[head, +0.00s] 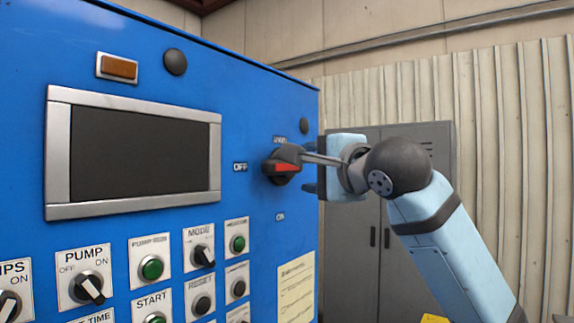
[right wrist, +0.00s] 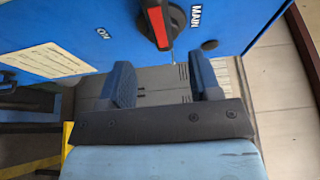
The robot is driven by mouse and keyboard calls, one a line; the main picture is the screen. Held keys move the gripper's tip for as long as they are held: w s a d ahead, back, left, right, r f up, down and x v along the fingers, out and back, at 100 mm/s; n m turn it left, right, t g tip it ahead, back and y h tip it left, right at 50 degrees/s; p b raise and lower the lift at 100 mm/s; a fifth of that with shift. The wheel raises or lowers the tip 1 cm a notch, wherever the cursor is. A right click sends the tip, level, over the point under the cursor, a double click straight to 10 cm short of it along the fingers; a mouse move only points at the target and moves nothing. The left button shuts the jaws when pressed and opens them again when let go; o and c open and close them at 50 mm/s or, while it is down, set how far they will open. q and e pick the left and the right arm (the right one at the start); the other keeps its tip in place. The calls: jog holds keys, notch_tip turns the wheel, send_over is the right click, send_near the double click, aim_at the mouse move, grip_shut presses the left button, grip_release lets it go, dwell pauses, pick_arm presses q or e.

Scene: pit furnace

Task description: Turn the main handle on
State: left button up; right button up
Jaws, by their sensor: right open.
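The main handle (head: 282,166) is a dark rotary knob with a red stripe, on the right part of the blue panel. MAIN is printed above it, OFF to its left and ON below it. The red stripe lies nearly level, in line with OFF. My right gripper (head: 314,168) is at the panel's right edge, just right of the handle. In the right wrist view the gripper (right wrist: 160,62) is open, with nothing between its fingers, and the handle (right wrist: 155,24) is beyond the fingertips, apart from them. My left gripper is not in view.
The blue panel (head: 245,95) also carries a dark screen (head: 145,150), a PUMP switch (head: 88,286) and several buttons on its lower part. Grey lockers (head: 375,240) stand behind my right arm, against a ribbed wall. A yellow rail (right wrist: 65,140) shows in the right wrist view.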

aim_at(288, 167)
jog(key=p+x, duration=0.1)
jog(key=x, duration=0.8)
jog(key=shift+d, duration=0.1)
jog(key=shift+s, duration=0.1)
grip_shut()
